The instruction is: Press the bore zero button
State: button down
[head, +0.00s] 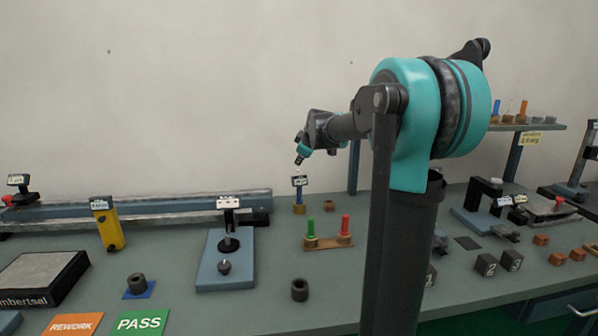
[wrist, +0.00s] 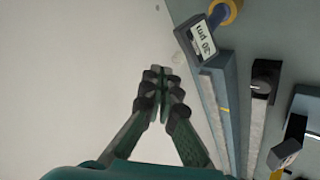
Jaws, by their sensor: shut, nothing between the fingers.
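A small dark gauge with a white readout (head: 300,181) stands on a brass and blue base (head: 299,208) near the back of the bench; it looks like the bore gauge. In the wrist view a readout marked "30 µm" (wrist: 202,40) sits beside a yellow and blue ring (wrist: 226,12), apparently the same gauge. I cannot make out its zero button. My gripper (head: 298,163) is just above the readout in the head view, pointing downward. In the wrist view my gripper (wrist: 158,70) is shut and empty, its tips left of the readout, with a gap between.
A long rail (head: 160,207) runs along the wall, left of the gauge. A rack with green and red plugs (head: 328,240) stands in front of it. A gauge stand (head: 226,260) and a yellow device (head: 107,228) are further left. My arm hides part of the bench.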

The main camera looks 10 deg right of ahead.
aim_at(300, 177)
jog(key=shift+f, duration=0.15)
jog(key=shift+f, duration=0.25)
jog(key=shift+f, duration=0.5)
dwell(0.9)
dwell(0.4)
jog(key=shift+r, duration=0.95)
jog(key=shift+r, duration=0.1)
jog(key=shift+r, duration=2.4)
jog(key=shift+s, duration=0.15)
